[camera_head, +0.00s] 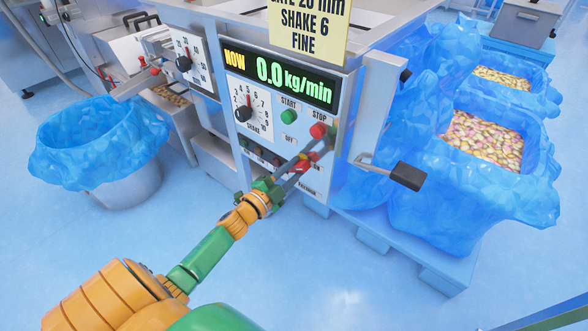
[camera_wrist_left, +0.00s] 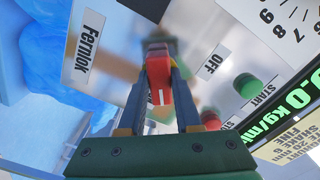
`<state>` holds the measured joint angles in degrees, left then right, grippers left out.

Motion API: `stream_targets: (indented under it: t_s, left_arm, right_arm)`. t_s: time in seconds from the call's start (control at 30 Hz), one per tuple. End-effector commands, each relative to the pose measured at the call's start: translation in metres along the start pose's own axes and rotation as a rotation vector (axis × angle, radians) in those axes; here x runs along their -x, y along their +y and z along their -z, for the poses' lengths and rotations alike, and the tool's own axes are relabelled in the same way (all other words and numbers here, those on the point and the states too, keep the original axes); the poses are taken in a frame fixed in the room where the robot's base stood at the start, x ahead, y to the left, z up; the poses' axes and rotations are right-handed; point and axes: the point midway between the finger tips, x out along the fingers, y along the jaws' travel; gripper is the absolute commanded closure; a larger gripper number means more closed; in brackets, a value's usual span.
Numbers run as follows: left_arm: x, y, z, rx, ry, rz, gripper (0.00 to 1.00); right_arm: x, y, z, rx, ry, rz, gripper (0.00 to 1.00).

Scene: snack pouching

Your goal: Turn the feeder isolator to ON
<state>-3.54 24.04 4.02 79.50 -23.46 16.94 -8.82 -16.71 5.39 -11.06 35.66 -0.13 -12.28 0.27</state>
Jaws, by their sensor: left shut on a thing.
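The feeder isolator is a red handle (camera_wrist_left: 160,82) with a white mark on it, on the front panel. In the left wrist view it sits between the two fingers, in front of a plate with an OFF label (camera_wrist_left: 212,62). My left gripper (camera_head: 304,162) reaches the panel from below and is shut on the red handle. The fingers hide much of the isolator and its labels in the head view, so its exact setting is unclear. The display (camera_head: 280,76) reads NOW 0.0 kg/min. My right gripper is not in view.
Just above the isolator are a green START button (camera_head: 289,116) and a red STOP button (camera_head: 318,130). A black SHAKE knob (camera_head: 243,114) is at left. A black-ended lever (camera_head: 406,176) sticks out at right. A blue-lined bin (camera_head: 100,150) stands left; blue-lined crates (camera_head: 500,205) stand right.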

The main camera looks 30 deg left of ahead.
Motion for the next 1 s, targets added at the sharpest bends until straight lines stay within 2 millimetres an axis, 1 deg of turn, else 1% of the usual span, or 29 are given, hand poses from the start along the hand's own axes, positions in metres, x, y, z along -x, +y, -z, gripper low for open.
stream_targets:
  t_s: [0.33, 0.37, 0.4, 0.43, 0.47, 0.7, 0.77, 0.87, 1.0]
  left_arm:
    - [0.000, 0.000, 0.000, -0.005, 0.000, 0.000, 1.00]
    - [0.000, 0.000, 0.000, -0.005, 0.000, 0.000, 0.59]
    - [0.000, 0.000, 0.000, -0.005, 0.000, 0.000, 0.49]
    - [0.000, 0.000, 0.000, -0.004, 0.000, 0.000, 0.41]
    - [0.000, 0.000, 0.000, -0.004, 0.000, 0.000, 0.38]
    - [0.000, 0.000, 0.000, -0.003, 0.000, 0.000, 0.38]
    - [0.004, 0.000, 0.000, -0.002, -0.001, -0.002, 0.38]
    - [0.022, -0.001, 0.001, -0.002, -0.003, -0.004, 0.38]
    - [0.052, -0.001, 0.001, -0.002, -0.002, -0.003, 0.38]
  right_arm:
    - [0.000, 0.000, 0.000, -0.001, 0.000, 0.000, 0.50]
    - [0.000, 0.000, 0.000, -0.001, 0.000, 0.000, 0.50]
    - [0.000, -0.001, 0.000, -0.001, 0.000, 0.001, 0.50]
    - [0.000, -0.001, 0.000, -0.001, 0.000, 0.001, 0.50]
    - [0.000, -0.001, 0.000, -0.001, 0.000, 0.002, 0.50]
    - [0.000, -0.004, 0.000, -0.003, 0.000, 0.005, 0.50]
    - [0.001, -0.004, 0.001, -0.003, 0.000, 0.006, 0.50]
    - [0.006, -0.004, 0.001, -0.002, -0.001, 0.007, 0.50]
    - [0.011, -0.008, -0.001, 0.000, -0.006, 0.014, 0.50]
